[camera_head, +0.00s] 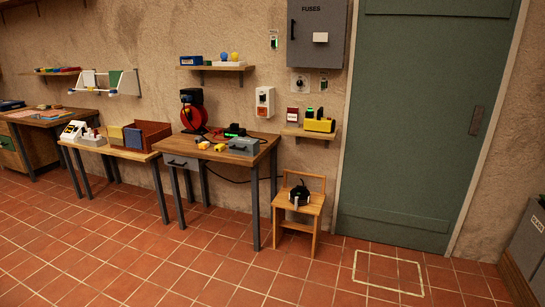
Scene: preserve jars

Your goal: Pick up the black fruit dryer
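I cannot make out anything that is clearly a fruit dryer. A small black object with pale parts (299,194) sits on the seat of a wooden step chair (287,203), right of the middle table. Another black object (191,97) shows at the top of a red reel (190,118) at the back of that table. Both are too small to identify surely. Neither of my grippers is in view.
The wooden table (262,146) holds a grey box (243,146) and small yellow items. A lower table (147,156) with a brown bin (157,132) stands left of it. A green door (420,120) is at right. The tiled floor (190,265) in front is clear.

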